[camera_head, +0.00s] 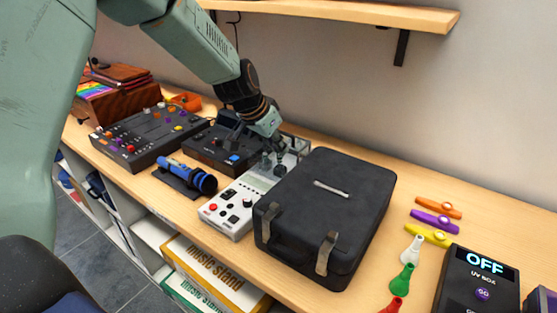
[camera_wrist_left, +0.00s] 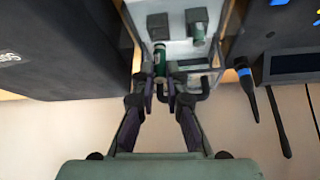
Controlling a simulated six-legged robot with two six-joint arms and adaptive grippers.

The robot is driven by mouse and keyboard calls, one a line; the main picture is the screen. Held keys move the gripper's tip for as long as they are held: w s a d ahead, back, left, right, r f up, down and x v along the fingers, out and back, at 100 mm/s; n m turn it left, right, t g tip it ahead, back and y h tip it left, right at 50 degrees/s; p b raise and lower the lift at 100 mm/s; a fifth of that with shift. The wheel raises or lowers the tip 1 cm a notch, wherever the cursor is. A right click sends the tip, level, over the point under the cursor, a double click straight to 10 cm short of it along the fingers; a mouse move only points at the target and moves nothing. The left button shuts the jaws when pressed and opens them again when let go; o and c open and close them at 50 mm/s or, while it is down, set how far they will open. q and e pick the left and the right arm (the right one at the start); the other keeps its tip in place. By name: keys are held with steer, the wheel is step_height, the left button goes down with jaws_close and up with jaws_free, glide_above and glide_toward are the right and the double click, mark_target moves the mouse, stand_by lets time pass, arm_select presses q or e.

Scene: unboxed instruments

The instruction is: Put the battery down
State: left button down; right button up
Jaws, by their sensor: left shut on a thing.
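My left gripper (camera_head: 272,150) reaches down over the far end of the white device (camera_head: 240,205), beside the black case. In the left wrist view the gripper (camera_wrist_left: 160,82) is shut on a small green battery (camera_wrist_left: 160,60) between its fingertips. The battery is at the edge of the device's clear-walled end section (camera_wrist_left: 178,50). I cannot tell whether the held battery touches the surface below. My right gripper is not in view.
The black case (camera_head: 335,195) stands close on the device's right. A dark control box (camera_head: 205,148) and a blue flashlight-like tool (camera_head: 185,175) are on its left. A shelf (camera_head: 350,12) hangs above.

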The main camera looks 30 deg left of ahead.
mark_target(278, 156)
arm_select(q)
steer(key=f, duration=0.2)
steer(key=f+b, duration=0.1)
steer(key=shift+w+d+f, duration=0.1)
steer(key=shift+d+f, duration=0.1)
steer(key=shift+f, duration=0.15)
steer(key=shift+s, duration=0.45)
steer(key=shift+w+a+f, duration=0.15)
steer(key=shift+w+f, duration=0.1)
steer(key=shift+w, duration=0.15)
steer(key=c, duration=1.8)
jaws_free()
steer(key=shift+w+f, duration=0.1)
steer(key=o, duration=0.4)
steer(key=shift+s+r, duration=0.25)
steer(key=shift+r, duration=0.05)
steer(key=shift+w+f, duration=0.1)
steer(key=shift+w, duration=0.1)
steer(key=p+v, duration=0.5)
steer(key=v, duration=0.7)
steer(key=shift+w, duration=0.1)
